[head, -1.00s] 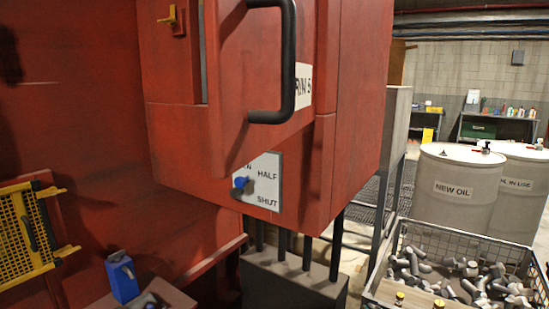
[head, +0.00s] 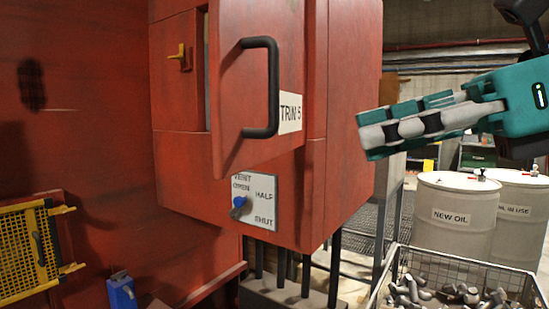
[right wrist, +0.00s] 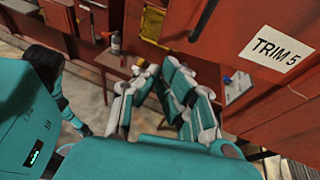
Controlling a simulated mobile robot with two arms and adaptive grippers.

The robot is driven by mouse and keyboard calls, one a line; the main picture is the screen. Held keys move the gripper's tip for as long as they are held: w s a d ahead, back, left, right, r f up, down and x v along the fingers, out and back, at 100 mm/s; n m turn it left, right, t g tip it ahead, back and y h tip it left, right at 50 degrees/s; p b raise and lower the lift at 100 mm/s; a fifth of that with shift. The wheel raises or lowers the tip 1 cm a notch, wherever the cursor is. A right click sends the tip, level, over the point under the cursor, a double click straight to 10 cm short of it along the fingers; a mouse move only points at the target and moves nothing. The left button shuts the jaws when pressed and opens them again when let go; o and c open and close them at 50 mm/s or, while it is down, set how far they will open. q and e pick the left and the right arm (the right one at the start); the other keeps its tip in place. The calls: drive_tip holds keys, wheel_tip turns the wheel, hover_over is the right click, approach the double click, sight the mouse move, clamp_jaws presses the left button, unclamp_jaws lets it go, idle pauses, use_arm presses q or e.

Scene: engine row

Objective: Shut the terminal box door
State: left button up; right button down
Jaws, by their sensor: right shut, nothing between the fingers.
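The terminal box (head: 345,90) is a red cabinet. Its door (head: 235,100) has a black bar handle (head: 262,88) and a white "TRIM 5" label (head: 290,112). The door stands ajar, with a gap along its left edge. In the right wrist view the label (right wrist: 277,58) shows large at upper right. My right gripper (head: 370,135) is shut and empty, apart from the door, to the right of the box in the head view. It also shows in the right wrist view (right wrist: 153,78). My left gripper is not in view.
A vent plate (head: 257,200) with a blue-tipped lever sits below the door. A yellow latch (head: 180,56) is left of it. A yellow mesh guard (head: 25,250) and a blue container (head: 121,291) are lower left. White drums (head: 455,220) and a wire crate (head: 470,260) stand at right.

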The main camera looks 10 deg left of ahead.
sight(225, 165)
drive_tip(key=p+x, duration=0.1)
drive_tip(key=x, duration=0.3)
drive_tip(key=p+x, duration=0.2)
drive_tip(key=x, duration=0.3)
drive_tip(key=r+p+x, duration=0.1)
drive_tip(key=p+x, duration=0.1)
drive_tip(key=x, duration=0.2)
drive_tip(key=shift+w+a, duration=0.15)
drive_tip(key=shift+a, duration=0.2)
drive_tip(key=shift+a+f, duration=0.1)
drive_tip(key=shift+a, duration=0.2)
